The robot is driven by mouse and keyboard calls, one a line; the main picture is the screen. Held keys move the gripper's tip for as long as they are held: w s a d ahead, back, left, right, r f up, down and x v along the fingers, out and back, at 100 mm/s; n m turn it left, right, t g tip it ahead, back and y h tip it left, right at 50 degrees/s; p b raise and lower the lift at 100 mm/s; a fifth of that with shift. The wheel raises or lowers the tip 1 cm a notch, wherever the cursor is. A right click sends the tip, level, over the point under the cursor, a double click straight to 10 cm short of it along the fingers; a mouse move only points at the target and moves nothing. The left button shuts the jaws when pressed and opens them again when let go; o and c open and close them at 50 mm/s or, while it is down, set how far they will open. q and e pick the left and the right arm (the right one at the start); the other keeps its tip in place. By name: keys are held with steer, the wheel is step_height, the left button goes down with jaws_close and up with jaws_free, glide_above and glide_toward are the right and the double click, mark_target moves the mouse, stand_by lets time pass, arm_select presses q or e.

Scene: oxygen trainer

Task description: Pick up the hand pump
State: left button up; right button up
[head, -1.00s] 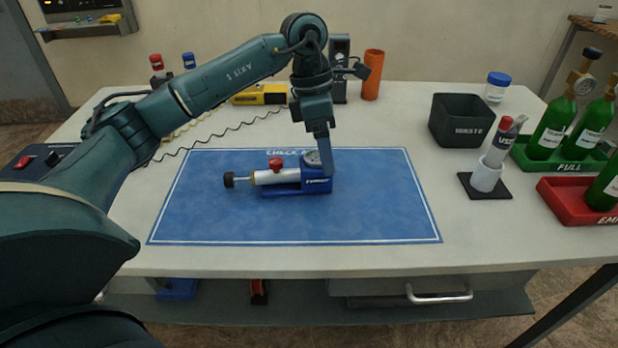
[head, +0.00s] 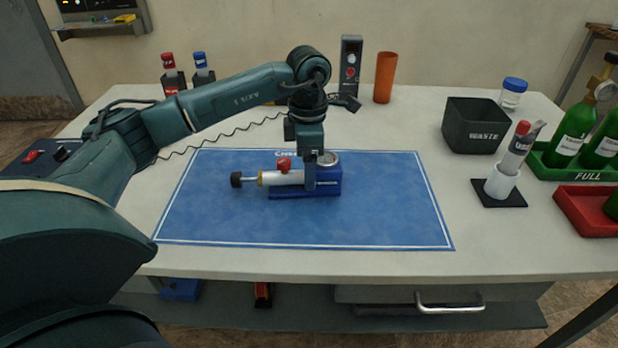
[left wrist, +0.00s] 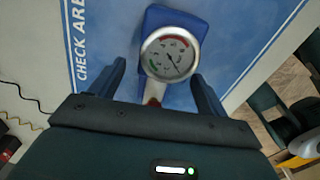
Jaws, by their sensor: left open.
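The hand pump (head: 283,178) lies on the blue check-area mat (head: 380,215), with a silver barrel, a black handle knob at the left, a red knob on top and a blue base block at the right. My left gripper (head: 312,186) points down over the pump's right end. In the left wrist view the open fingers (left wrist: 157,85) stand on either side of the pump's round gauge (left wrist: 170,54) and blue block. I cannot tell whether the fingers touch the pump. My right gripper is in neither view.
A black waste bin (head: 472,130), a white holder with a tube (head: 502,184), and green and red bottle trays (head: 575,200) stand to the right. An orange cup (head: 385,77) and a grey device (head: 350,65) stand behind the mat. The mat's right half is clear.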

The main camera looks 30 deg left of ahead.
arm_select(q)
steer(key=shift+f, duration=1.45)
steer(key=shift+c, duration=0.4)
steer(key=c, duration=1.3)
steer(key=shift+r, duration=0.1)
steer(key=shift+c, duration=0.4)
